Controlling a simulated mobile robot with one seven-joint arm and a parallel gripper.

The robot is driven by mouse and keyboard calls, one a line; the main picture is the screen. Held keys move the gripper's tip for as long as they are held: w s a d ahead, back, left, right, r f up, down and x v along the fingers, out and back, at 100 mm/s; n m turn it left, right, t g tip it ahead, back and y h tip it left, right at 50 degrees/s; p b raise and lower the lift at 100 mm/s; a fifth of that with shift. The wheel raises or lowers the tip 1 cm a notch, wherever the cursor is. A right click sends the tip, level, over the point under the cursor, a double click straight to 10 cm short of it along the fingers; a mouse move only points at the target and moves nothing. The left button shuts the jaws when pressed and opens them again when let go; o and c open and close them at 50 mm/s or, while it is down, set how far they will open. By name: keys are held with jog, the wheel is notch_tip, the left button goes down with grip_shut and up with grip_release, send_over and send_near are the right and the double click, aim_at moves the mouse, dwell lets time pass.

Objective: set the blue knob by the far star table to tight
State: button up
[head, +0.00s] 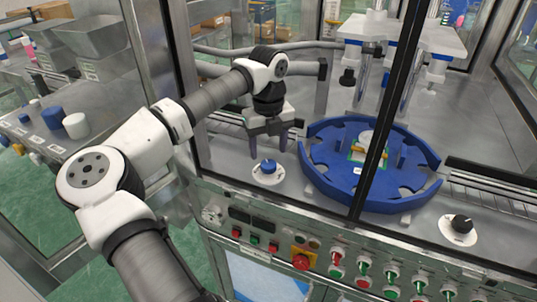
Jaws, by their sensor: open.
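The blue knob (268,166) sits on a round white dial plate (266,179) on the metal deck, just left of the blue star table (322,178). The knob's pointer and the dial marks are too small to read. My gripper (268,146) points down above the knob with its fingers apart, one to each side. It looks empty. I cannot tell how much height separates the fingertips from the knob.
A black knob (462,223) on a white dial is at the right. A dark frame post (388,120) crosses in front of the star table. A control panel with several buttons, including a red one (301,262), lines the front. A metal rail runs behind my gripper.

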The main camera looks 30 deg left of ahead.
aim_at(268, 164)
jog(key=shift+f+p, duration=0.45)
jog(key=shift+f, duration=1.8)
jog(key=c, duration=1)
